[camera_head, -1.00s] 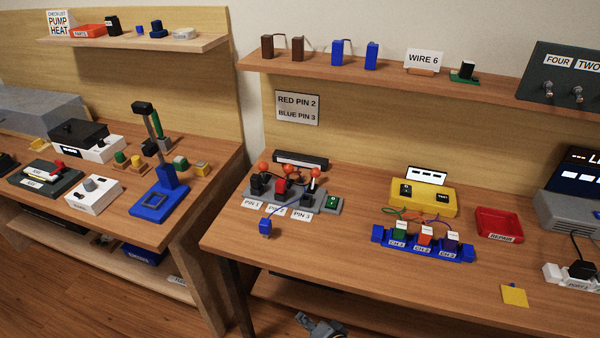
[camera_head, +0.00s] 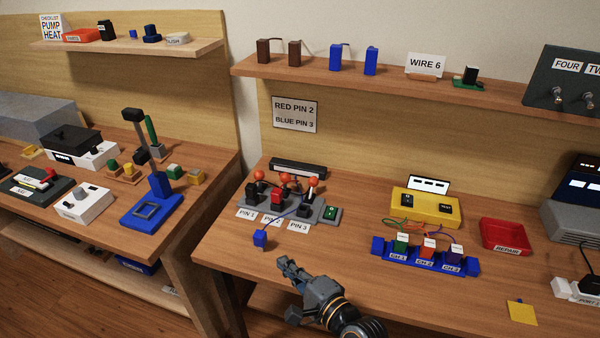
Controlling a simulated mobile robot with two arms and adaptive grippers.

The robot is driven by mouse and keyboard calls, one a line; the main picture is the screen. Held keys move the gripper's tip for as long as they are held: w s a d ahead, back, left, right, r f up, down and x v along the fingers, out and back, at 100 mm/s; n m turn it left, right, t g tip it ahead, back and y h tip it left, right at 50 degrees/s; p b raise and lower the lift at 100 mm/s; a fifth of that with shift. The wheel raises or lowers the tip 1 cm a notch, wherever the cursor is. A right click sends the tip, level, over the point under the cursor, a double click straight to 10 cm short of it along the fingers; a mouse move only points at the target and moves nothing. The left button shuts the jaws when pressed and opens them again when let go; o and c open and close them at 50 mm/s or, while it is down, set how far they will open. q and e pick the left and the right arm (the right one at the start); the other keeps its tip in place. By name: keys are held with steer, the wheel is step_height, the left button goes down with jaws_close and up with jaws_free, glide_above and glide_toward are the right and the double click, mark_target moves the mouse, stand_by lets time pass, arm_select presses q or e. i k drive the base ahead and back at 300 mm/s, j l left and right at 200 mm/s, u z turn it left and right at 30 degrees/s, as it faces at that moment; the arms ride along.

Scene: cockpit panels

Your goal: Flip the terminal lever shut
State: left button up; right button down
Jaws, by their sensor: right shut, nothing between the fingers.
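The grey terminal block (camera_head: 291,214) sits near the front left of the right-hand bench, behind labels PIN 1, PIN 2 and PIN 3. Several lever-like parts with orange balls stand on it: left lever (camera_head: 259,175), middle lever (camera_head: 284,181) and right lever (camera_head: 314,177). All look raised, but exact angles are too small to tell. A red plug (camera_head: 277,197) sits at PIN 2, between dark blocks. My right gripper (camera_head: 285,268) is shut and empty, in front of the block and apart from it, near the bench's front edge. My left gripper is not in view.
A blue plug (camera_head: 260,239) with a thin wire lies between the block and my right gripper. A green switch (camera_head: 331,213) adjoins the block. A blue channel strip (camera_head: 425,262) and yellow box (camera_head: 425,203) stand to the right. A shelf (camera_head: 400,87) runs above.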

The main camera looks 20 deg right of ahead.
mark_target(285, 176)
steer(key=i+l, duration=0.75)
